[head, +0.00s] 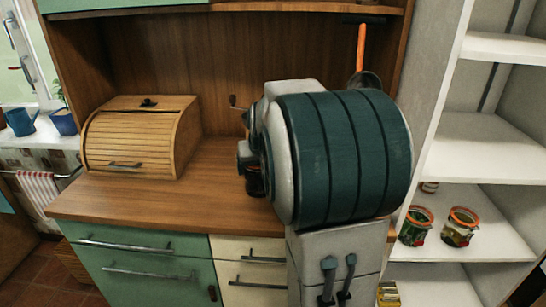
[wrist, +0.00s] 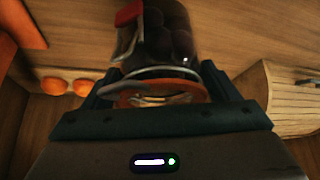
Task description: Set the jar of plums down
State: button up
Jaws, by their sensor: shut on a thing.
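The jar of plums (wrist: 168,38) is in the upper middle of the wrist view, with dark round fruit behind glass, an orange seal, a wire clasp and a red tag. My gripper (wrist: 160,88) is shut on it at the lid end, one finger on each side. In the head view my own arm covers most of the gripper and jar. A small dark part of the jar (head: 255,184) seems to show beside the arm, low over the wooden counter (head: 190,200). Whether its base touches the counter cannot be told.
A wooden bread box (head: 140,140) stands on the counter to the left, also at the right edge of the wrist view (wrist: 305,98). Clear counter lies between it and my arm. White shelves at right hold a green-filled jar (head: 415,227) and another clip-top jar (head: 460,228).

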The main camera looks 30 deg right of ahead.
jog(key=shift+a+f, duration=0.1)
jog(key=shift+f, duration=1.85)
jog(key=shift+w, duration=0.1)
jog(key=shift+f+b, duration=0.15)
jog(key=shift+b, duration=0.15)
jog(key=o, duration=1.7)
jog(key=shift+f, duration=0.1)
jog(key=shift+o, duration=0.2)
jog(key=shift+s+r, duration=0.2)
jog(key=shift+r, duration=0.3)
jog(key=p+v, duration=0.1)
jog(key=v, duration=1)
jog(key=shift+s+r, duration=0.1)
jog(key=shift+s, duration=0.05)
jog(key=s+a+f+n+g, duration=0.1)
jog(key=s+a+f, duration=0.4)
jog(key=s+a, duration=0.2)
jog(key=s+a+f+n+g+y, duration=0.1)
jog(key=s+a+f, duration=0.4)
jog(key=s, duration=0.6)
jog(key=a+n+g, duration=0.1)
jog(key=a, duration=0.1)
jog(key=shift+s+a+f+g+y, duration=0.15)
jog(key=shift+s+a+g+y, duration=0.15)
jog(key=shift+s, duration=0.1)
